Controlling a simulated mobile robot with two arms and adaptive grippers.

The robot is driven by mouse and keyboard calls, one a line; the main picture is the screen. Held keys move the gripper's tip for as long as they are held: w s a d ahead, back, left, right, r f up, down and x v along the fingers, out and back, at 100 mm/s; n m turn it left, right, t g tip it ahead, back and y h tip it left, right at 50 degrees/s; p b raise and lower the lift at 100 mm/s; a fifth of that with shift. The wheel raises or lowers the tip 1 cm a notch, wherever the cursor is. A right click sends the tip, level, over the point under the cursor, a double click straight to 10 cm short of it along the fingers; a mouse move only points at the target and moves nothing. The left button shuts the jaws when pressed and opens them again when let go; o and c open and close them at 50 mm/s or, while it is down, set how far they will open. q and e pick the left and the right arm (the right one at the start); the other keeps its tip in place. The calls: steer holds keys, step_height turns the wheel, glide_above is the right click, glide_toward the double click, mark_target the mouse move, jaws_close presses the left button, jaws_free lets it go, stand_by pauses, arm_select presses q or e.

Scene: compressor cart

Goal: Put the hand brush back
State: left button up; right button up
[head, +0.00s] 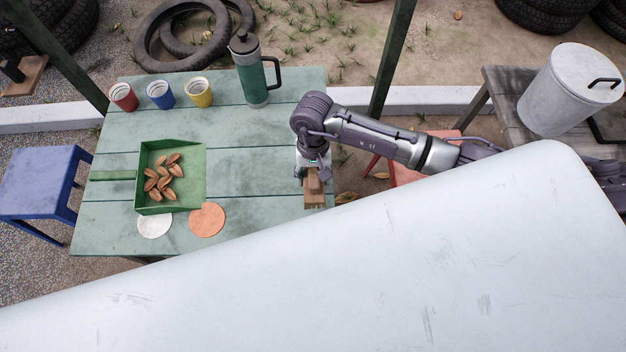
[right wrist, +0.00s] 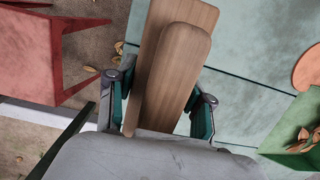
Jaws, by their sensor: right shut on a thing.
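My right gripper (head: 313,172) points down at the right edge of the green table (head: 250,150). It is shut on the wooden hand brush (head: 314,184). In the right wrist view the brush (right wrist: 178,75) lies between the two fingers of the gripper (right wrist: 160,100). A second flat wooden piece (right wrist: 190,14) shows just behind it; I cannot tell whether it is part of the brush or separate, or whether they touch. No bristles show. The green dustpan (head: 140,175) with several brown leaves sits on the table's left part. My left gripper is not in view.
Beside the dustpan lie a white disc (head: 154,226) and an orange disc (head: 207,220). Red (head: 123,97), blue (head: 160,95) and yellow (head: 198,92) cups and a green flask (head: 252,75) stand at the back. A red stool (head: 405,172) is right of the table. The table's middle is clear.

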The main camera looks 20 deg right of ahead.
steer(key=shift+w+a+f, duration=0.1)
steer(key=shift+f, duration=0.15)
step_height(320, 180, down, 3)
steer(key=shift+f, duration=0.3)
steer(key=shift+f, duration=0.2)
steer(key=o, duration=1.2)
steer(key=shift+c, duration=0.2)
steer(key=shift+r, duration=0.15)
